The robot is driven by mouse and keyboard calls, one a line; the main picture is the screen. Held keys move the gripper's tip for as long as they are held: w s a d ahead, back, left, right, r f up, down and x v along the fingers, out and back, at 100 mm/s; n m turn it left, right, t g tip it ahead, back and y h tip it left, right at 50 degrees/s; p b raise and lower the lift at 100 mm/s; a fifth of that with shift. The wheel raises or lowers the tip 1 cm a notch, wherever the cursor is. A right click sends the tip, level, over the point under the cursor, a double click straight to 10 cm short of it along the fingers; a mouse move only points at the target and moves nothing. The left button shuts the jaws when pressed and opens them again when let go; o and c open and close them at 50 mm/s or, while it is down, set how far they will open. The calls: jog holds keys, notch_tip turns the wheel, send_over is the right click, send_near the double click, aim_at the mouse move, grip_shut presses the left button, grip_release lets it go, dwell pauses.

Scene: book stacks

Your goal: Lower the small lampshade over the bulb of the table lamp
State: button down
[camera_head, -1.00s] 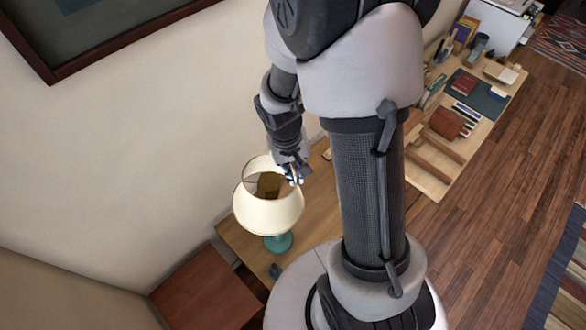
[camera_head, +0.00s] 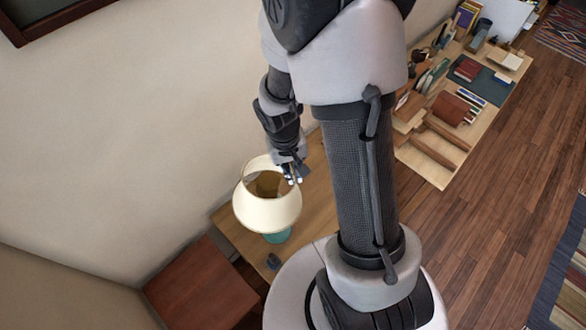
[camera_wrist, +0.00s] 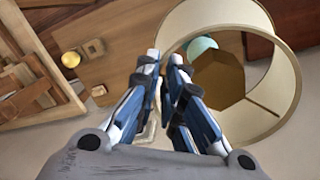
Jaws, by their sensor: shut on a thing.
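The cream lampshade (camera_head: 266,214) is held upright at the lamp end of the wooden table, and its open top shows a brown inside. In the wrist view the fingertips (camera_wrist: 161,62) meet at the left edge of the shade (camera_wrist: 284,100). The teal lamp base (camera_head: 277,237) shows just below the shade. Part of the teal lamp (camera_wrist: 202,46) also shows through the shade, towards its far side. The bulb is not visible, and I cannot tell if the shade touches the lamp.
A small dark item (camera_head: 273,261) lies on the table near the lamp. A reddish-brown wooden surface (camera_head: 200,285) is at lower left. The wall is close behind the lamp. A yellow ball (camera_wrist: 71,59) and wooden pieces show in the wrist view. Another table with books is farther right.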

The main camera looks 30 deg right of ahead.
jog(key=shift+f, duration=0.45)
jog(key=shift+d, duration=0.25)
jog(key=shift+s+d, duration=0.15)
jog(key=shift+d, duration=0.3)
jog(key=shift+f+b, duration=0.2)
jog(key=shift+b, duration=0.25)
jog(key=shift+f+b, duration=3.75)
jog(key=shift+f, duration=0.1)
